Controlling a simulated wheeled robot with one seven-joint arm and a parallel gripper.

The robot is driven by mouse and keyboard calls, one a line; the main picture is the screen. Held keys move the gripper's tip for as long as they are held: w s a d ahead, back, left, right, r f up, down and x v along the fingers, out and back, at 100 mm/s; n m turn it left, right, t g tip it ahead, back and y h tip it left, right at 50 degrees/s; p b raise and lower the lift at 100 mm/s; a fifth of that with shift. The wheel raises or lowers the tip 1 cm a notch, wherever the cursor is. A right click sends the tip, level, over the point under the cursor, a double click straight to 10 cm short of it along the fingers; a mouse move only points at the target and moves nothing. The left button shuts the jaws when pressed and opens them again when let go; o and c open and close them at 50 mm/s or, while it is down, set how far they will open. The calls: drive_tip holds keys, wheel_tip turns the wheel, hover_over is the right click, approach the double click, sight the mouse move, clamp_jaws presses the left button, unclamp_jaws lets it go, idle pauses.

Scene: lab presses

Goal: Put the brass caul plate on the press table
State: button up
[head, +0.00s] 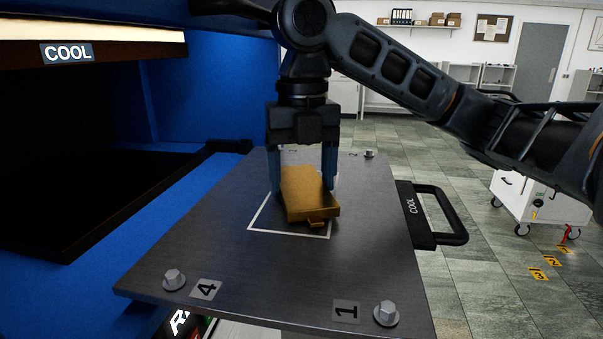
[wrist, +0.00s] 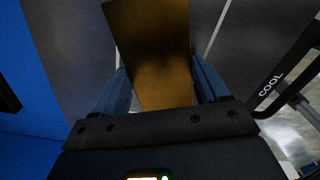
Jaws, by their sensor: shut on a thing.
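The brass caul plate (head: 308,190) is a gold-coloured block with a small tab on its near side. It is over the white outlined square on the grey press table (head: 190,245), partly covering the outline. I cannot tell whether it touches the surface. My gripper (head: 303,185) points down with its blue fingers on either side of the plate, shut on it. In the wrist view the plate (wrist: 152,50) lies between the two fingers (wrist: 157,90).
The blue press body marked COOL (head: 67,53) stands at the left with a dark opening. A black handle (head: 440,215) sticks out at the table's right edge. Bolts (head: 386,313) stand at the table's corners. A white wheeled cabinet (head: 530,200) is on the floor at right.

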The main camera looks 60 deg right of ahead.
sight(302, 183)
drive_tip(key=shift+w+d+f, duration=0.1)
drive_tip(key=shift+f, duration=0.05)
drive_tip(key=shift+f, duration=0.2)
drive_tip(key=o, duration=1.4)
drive_tip(key=shift+o, duration=0.2)
drive_tip(key=shift+r, duration=0.1)
drive_tip(key=shift+r, duration=3.85)
